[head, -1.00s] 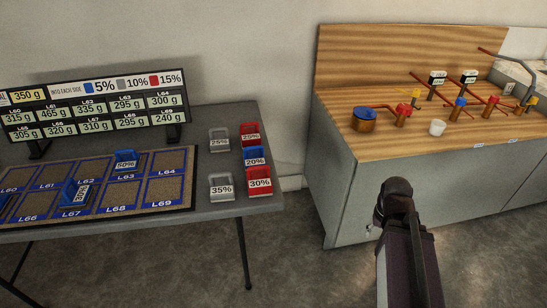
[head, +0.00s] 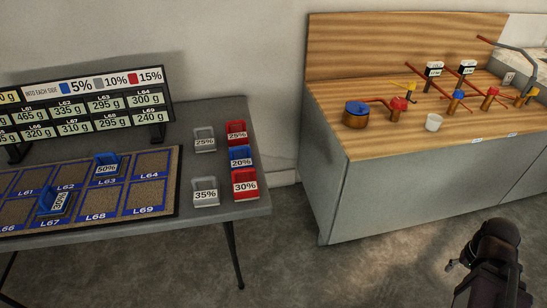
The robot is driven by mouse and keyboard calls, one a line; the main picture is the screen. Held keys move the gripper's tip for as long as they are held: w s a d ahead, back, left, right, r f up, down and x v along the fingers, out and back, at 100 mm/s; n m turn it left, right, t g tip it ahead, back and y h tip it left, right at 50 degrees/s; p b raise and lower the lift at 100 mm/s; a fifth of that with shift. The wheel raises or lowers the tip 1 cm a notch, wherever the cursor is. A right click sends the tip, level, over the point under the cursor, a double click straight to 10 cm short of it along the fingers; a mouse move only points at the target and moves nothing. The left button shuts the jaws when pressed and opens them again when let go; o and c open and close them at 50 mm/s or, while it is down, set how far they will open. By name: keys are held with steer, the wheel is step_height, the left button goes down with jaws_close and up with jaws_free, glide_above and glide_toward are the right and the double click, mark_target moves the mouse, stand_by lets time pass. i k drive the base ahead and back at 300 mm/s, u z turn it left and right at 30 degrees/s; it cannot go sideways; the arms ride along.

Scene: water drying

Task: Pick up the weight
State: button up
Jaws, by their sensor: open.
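No object is plainly marked as the weight, and I cannot tell which one it is. On the wooden counter (head: 400,135) stand a copper-coloured round thing with a blue top (head: 356,114) and a small white cup (head: 433,122). My arm reaches up from the lower right in the head view, in front of the counter's grey side. Only a small part of my gripper (head: 453,265) shows at the left of the dark wrist. It is open, well apart from the counter and the table, and nothing shows in it.
A grey table (head: 225,115) at left carries grey, red and blue percent-labelled trays, a cell board (head: 178,205) and a sign of gram values (head: 90,105). Red pipes and coloured taps (head: 397,105) stand on the counter. Bare floor lies between table and counter.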

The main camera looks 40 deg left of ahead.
mark_target(240, 156)
steer(key=z, duration=1)
steer(key=k, duration=1.1)
steer(key=z, duration=1.55)
steer(key=k, duration=0.15)
steer(key=u, duration=3.55)
